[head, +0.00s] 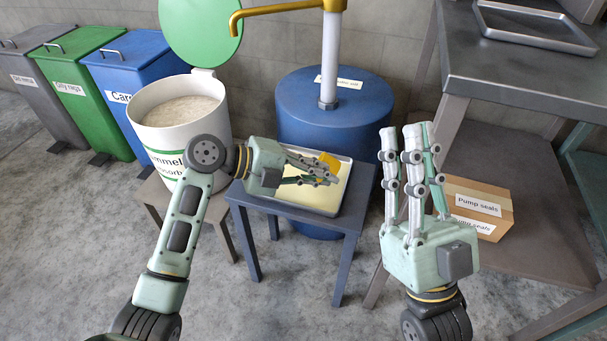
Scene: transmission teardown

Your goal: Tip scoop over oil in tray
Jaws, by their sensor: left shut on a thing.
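My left gripper (318,169) is shut on a yellow scoop (330,161), whose orange-yellow end shows just past the fingers. Most of the scoop is hidden by the fingers, and I cannot tell how far it is tilted or whether it holds anything. Gripper and scoop are over the tray (346,172), a shallow pan with a light rim. A pale yellow surface, seemingly the oil (322,197), shows in the tray. The tray sits on a small blue-grey stool (294,217). My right gripper (410,135) is open and empty, pointing up to the right of the tray.
A white bucket of pale granules (180,112) with its green lid (200,32) raised stands left of the tray. A blue drum (362,105) with a yellow-topped pump is behind. Bins (125,68) stand at left. A pump seals box (478,203) lies on the right shelf.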

